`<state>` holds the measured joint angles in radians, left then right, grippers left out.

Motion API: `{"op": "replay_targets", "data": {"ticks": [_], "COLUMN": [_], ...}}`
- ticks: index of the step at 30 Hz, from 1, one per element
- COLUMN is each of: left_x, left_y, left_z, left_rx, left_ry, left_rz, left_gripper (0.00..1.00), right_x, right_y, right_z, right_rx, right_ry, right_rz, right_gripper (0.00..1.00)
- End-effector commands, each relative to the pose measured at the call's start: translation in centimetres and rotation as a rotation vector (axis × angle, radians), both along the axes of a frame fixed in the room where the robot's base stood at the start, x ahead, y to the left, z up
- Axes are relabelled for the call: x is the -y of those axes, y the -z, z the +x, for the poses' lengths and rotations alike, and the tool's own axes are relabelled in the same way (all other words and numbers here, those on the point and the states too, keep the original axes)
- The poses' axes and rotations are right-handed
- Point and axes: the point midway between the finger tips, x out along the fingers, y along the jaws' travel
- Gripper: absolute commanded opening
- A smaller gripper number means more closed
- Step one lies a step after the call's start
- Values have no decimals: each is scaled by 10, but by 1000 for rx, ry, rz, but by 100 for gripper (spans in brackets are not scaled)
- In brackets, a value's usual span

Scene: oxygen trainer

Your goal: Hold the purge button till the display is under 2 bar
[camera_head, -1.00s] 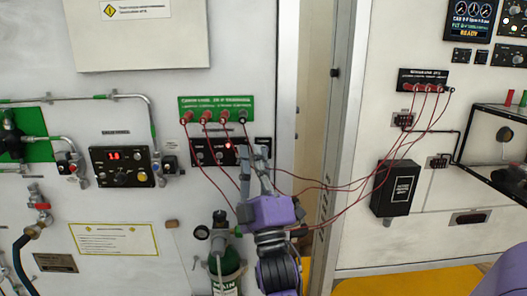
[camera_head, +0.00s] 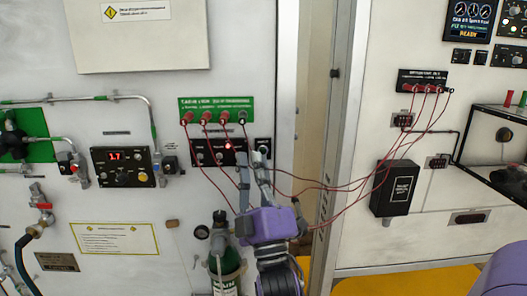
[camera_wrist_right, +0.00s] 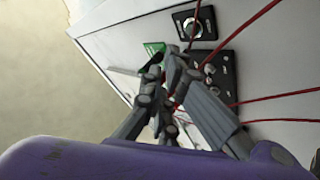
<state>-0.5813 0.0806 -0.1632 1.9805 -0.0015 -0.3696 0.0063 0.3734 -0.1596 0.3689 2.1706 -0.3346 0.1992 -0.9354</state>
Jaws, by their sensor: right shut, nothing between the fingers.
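The display panel (camera_head: 122,167) on the left wall shows 1.7 in red digits. My right gripper (camera_head: 254,163) is shut and empty, its fingers pointing up in front of the wall. Its tips are just below a small dark box (camera_head: 263,145) at the right end of the black socket panel (camera_head: 205,153). In the right wrist view a small black plate with a round silver button (camera_wrist_right: 193,27) shows beyond the fingertips (camera_wrist_right: 172,72). I cannot read its label or tell whether it is the purge button. The tips appear apart from it. My left gripper is out of view.
Red cables (camera_head: 330,187) run from the green-topped panel (camera_head: 216,110) to the right cabinet, passing close by my right gripper. A green cylinder (camera_head: 226,265) with a gauge stands below left of it. A black box (camera_head: 396,187) hangs on the right cabinet.

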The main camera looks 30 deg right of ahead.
Motion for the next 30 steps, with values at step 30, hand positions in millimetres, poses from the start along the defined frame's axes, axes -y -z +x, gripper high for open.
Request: {"op": "replay_targets", "data": {"ticks": [30], "left_x": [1], "left_y": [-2], "left_z": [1], "left_rx": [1], "left_ry": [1], "left_rz": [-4], "left_gripper": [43], "right_x": [-16], "right_y": [1], "right_z": [-26], "right_rx": [-4], "right_ry": [-1], "right_rz": [2], "right_gripper": [0]}}
